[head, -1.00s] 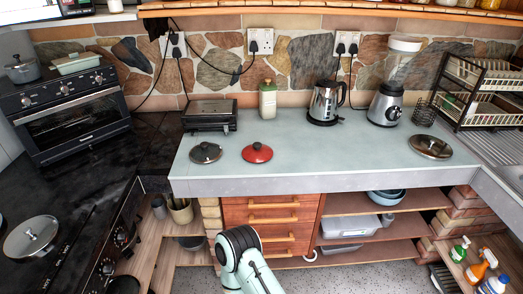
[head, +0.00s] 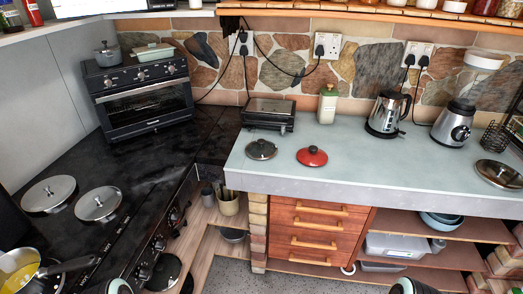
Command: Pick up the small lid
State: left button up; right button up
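Several lids are in the head view. A dark lid with a knob (head: 261,149) and a red lid with a dark knob (head: 312,156) lie side by side on the pale countertop (head: 370,165), near its front left part. They look alike in size. A larger steel lid (head: 500,174) lies at the counter's right. I cannot tell for certain which one is the small lid. Only small pieces of my arms show at the bottom edge, and neither gripper is in view.
On the left, the dark stove top holds two steel lids (head: 48,194) (head: 98,203) and a pan (head: 18,270). The counter's middle is clear.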

aim_at(260, 149)
jog(key=i+l+u, duration=0.5)
jog(key=i+l, duration=0.2)
jog(key=i, duration=0.1)
